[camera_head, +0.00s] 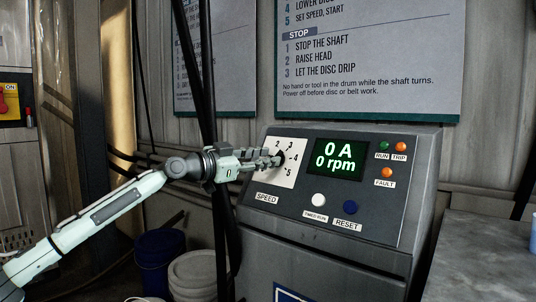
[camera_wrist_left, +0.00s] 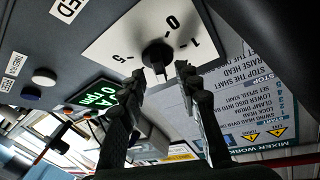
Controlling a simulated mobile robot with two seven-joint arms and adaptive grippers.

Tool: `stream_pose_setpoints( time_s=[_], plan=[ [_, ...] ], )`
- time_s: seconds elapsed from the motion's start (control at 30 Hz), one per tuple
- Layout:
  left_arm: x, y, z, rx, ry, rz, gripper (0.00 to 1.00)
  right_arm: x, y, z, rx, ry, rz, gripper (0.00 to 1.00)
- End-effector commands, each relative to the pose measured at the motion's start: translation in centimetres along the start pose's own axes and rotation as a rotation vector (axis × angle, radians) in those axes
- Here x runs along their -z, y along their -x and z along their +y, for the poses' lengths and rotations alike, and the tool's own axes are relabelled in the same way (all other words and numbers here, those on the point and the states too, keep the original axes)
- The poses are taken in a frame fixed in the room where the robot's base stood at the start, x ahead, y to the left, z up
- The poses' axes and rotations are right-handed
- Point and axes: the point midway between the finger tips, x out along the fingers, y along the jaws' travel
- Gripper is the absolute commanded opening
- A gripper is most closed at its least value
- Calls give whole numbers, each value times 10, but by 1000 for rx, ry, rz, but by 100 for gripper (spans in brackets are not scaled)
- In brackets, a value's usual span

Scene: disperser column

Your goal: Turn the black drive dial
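The black drive dial (camera_wrist_left: 157,53) sits on a white numbered plate (camera_wrist_left: 125,38) on the sloped control panel. In the head view the dial (camera_head: 281,158) is partly hidden behind my left gripper (camera_head: 266,158). The left gripper comes in from the left, its fingertips close to the plate. In the left wrist view the gripper (camera_wrist_left: 159,72) is open, with one finger on each side of the dial's grip and gaps showing between. I cannot tell whether the tips reach past the dial's edge. My right gripper is not in view.
The green display (camera_head: 338,159) reads 0 A and 0 rpm. A white button (camera_head: 319,200) and a blue button (camera_head: 350,207) sit below it. Black cables (camera_head: 207,80) hang behind my left wrist. A blue drum (camera_head: 158,260) and a white bucket (camera_head: 193,272) stand below.

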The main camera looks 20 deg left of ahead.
Motion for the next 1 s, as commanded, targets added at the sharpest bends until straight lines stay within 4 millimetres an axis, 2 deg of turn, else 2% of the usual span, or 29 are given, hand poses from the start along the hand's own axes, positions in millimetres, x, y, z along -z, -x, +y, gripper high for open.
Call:
stream_pose_setpoints(
  time_s=[0.13,0.37,0.4,0.67,1.0],
  plan=[
    [1,-10,0,0,-2,0,33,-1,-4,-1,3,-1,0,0],
    [0,-11,0,0,-1,-1,33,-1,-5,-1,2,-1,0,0],
    [0,-11,0,-1,-1,-1,32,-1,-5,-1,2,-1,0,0],
    [0,-10,0,-1,-1,-1,0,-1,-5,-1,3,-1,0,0],
    [-2,-10,0,-7,-9,0,0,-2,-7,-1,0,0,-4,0]
  ],
)
